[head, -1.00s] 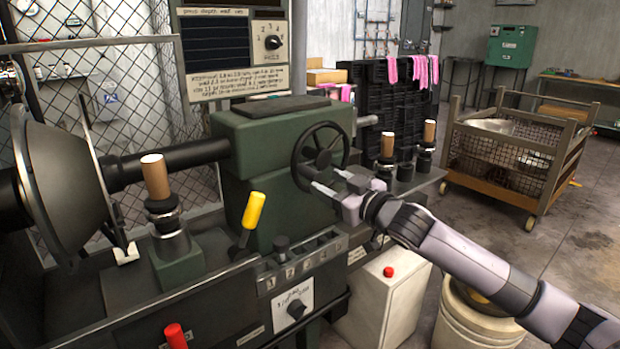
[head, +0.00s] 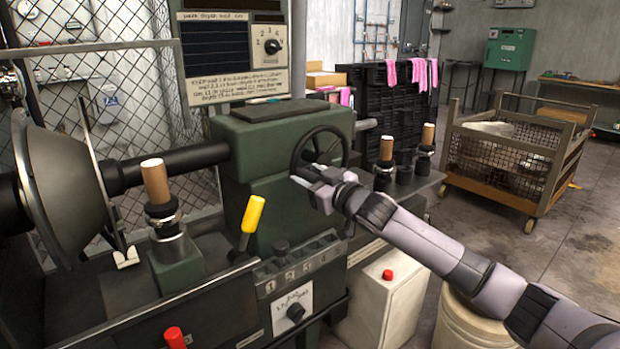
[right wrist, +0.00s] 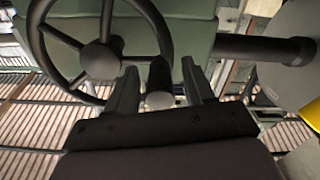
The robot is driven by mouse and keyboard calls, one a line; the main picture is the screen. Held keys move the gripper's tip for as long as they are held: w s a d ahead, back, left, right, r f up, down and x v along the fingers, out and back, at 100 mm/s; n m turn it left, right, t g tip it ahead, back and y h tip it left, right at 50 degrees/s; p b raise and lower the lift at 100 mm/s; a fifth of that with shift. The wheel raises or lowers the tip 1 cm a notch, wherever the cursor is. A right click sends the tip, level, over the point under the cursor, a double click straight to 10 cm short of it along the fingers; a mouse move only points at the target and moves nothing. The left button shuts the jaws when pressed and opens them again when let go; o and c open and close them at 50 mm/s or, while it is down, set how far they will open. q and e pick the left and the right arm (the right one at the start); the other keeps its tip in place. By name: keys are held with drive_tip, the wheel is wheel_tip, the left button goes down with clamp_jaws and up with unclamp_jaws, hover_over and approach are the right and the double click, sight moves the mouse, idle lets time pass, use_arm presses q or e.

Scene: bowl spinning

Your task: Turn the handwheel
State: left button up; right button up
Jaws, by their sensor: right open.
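The black spoked handwheel (head: 345,143) stands upright on the right end of the green machine housing (head: 262,140). My right gripper (head: 303,173) is at the lower part of the wheel and covers some of its rim. In the right wrist view, the wheel's hub (right wrist: 100,59) and spokes show at upper left. There the right gripper (right wrist: 160,80) is open, with a short dark handle (right wrist: 159,82) of the wheel between its two fingers. A gap shows on both sides of the handle. My left gripper is not in view.
A yellow-tipped lever (head: 253,213) stands left of my arm, near a row of numbered switches. A white box with a red button (head: 387,274) stands below my forearm. A wire-mesh cart (head: 505,150) stands farther right, with clear floor around it.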

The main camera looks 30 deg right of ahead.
clamp_jaws()
drive_tip(key=shift+r, duration=0.1)
